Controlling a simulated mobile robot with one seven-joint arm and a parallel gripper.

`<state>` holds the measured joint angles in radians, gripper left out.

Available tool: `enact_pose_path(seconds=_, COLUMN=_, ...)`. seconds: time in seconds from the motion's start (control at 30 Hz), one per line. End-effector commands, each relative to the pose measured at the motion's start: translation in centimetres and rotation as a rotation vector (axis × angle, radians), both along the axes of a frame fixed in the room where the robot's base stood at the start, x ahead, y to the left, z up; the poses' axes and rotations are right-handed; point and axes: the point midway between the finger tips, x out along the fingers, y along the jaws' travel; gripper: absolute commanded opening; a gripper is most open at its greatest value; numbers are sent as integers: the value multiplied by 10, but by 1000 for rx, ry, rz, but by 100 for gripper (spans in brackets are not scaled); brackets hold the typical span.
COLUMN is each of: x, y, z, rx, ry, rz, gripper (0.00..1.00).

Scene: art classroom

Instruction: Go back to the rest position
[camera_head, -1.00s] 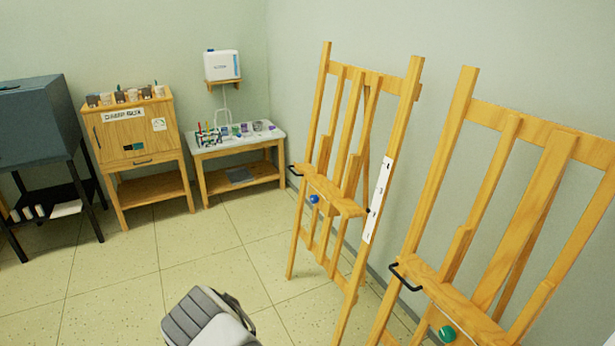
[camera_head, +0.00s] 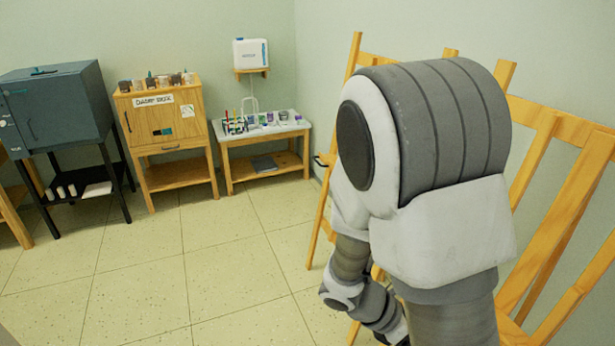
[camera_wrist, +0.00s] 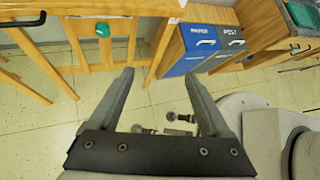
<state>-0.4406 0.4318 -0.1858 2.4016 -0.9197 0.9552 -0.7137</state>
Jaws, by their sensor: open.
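My gripper (camera_wrist: 160,95) shows in the wrist view with its two fingers spread apart and nothing between them. It points out over the tiled floor, with an easel (camera_wrist: 105,45) and its green knob (camera_wrist: 103,30) beyond the left finger. In the head view my arm is raised and bent in front of the easels, and my gripper cannot be made out there. Part of my own body shows at the lower right of the wrist view.
Two wooden easels stand along the right wall, partly hidden by my arm; the nearer one (camera_head: 565,215) shows beside it. A blue bin (camera_wrist: 198,45) stands beyond the right finger. A wooden cabinet (camera_head: 185,130), a dark kiln-like box (camera_head: 60,110) and a small table (camera_head: 270,137) line the back. The middle floor (camera_head: 200,260) is clear.

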Motion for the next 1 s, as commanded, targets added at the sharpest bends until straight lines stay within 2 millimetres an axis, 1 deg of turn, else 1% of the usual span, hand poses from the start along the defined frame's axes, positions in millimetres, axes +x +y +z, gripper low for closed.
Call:
enact_pose_path(seconds=0.03, x=-2, y=2, z=10, rx=40, ry=-69, rz=-70, gripper=81)
enact_pose_path(seconds=0.27, x=-14, y=16, z=48, rx=210, ry=-359, rz=-398, gripper=81)
enact_pose_path(seconds=0.5, x=-25, y=34, z=90, rx=394, ry=-636, rz=-736, gripper=81)
enact_pose_path(seconds=0.8, x=-40, y=57, z=146, rx=648, ry=-940, rz=-1146, gripper=81)
enact_pose_path(seconds=1.0, x=-50, y=73, z=183, rx=823, ry=-1098, rz=-1381, gripper=81)
